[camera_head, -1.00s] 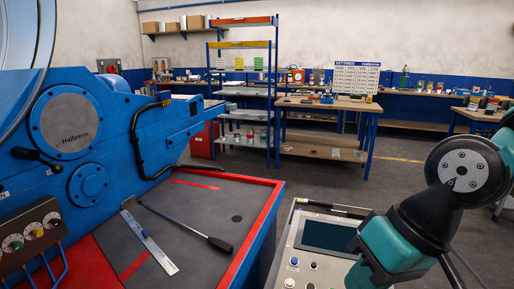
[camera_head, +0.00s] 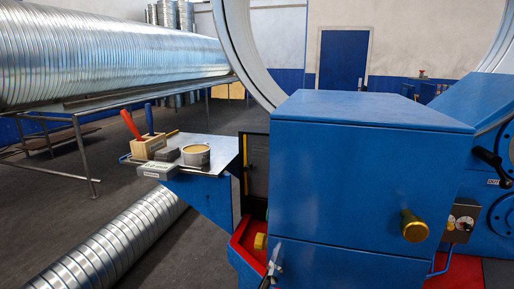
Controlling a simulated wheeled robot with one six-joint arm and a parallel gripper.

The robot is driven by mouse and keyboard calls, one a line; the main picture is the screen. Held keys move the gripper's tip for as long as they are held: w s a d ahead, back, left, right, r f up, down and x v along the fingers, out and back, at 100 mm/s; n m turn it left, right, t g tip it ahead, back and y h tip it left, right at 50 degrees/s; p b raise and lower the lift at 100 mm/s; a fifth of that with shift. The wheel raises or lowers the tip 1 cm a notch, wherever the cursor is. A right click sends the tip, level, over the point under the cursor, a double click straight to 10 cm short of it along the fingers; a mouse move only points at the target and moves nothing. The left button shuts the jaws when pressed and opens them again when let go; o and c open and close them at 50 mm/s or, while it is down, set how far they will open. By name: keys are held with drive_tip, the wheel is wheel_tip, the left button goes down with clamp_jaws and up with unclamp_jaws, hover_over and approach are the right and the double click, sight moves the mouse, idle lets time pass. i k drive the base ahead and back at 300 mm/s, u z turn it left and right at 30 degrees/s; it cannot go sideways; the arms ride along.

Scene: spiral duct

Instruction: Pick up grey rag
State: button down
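No cloth can be made out for certain as the grey rag. A small dark grey item (camera_head: 168,154) lies on the side shelf (camera_head: 205,187), between a wooden box and an open tin; it is too small to tell whether it is cloth. My gripper is not in view.
The wooden box (camera_head: 148,148) holds red- and blue-handled tools. The tin (camera_head: 196,155) has beige contents; a grey box (camera_head: 157,170) sits at the shelf's front. A large blue machine housing (camera_head: 370,185) stands right. A spiral duct (camera_head: 115,240) lies on the floor, another (camera_head: 110,55) on a rack.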

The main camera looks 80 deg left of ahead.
sight(166, 154)
drive_tip(key=u, duration=3)
